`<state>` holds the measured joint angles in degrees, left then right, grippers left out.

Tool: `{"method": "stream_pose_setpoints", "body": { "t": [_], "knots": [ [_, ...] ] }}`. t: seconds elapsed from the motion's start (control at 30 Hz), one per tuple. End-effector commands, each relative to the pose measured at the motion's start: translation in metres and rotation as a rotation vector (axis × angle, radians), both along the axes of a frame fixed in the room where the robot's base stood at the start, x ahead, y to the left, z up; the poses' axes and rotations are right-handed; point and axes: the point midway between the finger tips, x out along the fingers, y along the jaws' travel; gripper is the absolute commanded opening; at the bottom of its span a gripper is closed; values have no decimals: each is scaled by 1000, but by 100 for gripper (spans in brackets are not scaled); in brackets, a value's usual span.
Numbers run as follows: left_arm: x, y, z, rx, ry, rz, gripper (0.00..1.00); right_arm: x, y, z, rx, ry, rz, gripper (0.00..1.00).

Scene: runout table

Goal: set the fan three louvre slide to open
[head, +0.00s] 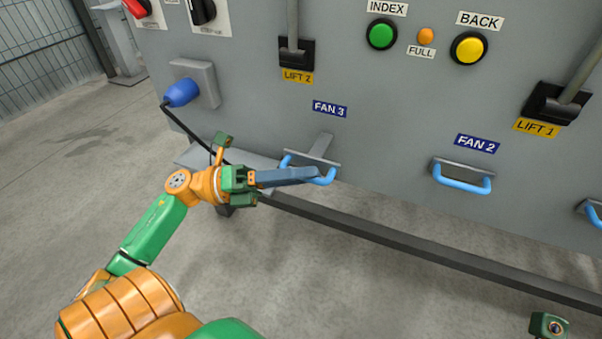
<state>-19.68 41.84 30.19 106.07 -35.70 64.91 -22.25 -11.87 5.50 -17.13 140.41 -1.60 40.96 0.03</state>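The FAN 3 louvre slide (321,147) is a pale grey piece on the cabinet front, below the blue FAN 3 label (330,109). Its light blue bar handle (287,160) shows at the left and right ends; the middle is hidden behind my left gripper. My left gripper (318,176) comes in from the left, with its long grey fingers lying across the handle. The fingers overlap in this view, so I cannot tell whether they are open or shut, or touching the handle. My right gripper's fingers are out of view.
The FAN 2 slide handle (462,186) is to the right, with another blue handle at the right edge. LIFT 2 (296,54) and LIFT 1 (556,104) levers stand above. A blue plug (181,93) with a black cable is at left. A dark rail (420,248) runs below; the floor is clear.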

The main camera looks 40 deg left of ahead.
Motion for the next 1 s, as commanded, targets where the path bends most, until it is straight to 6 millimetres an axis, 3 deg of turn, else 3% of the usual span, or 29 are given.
{"method": "stream_pose_setpoints", "body": {
  "t": [0.13,0.5,1.0],
  "knots": [
    [-2,4,-1,0,2,0,27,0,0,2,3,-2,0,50],
    [-37,57,-14,-1,1,2,27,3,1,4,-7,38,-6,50],
    [-39,58,-15,0,0,0,27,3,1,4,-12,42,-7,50]
  ]
}}
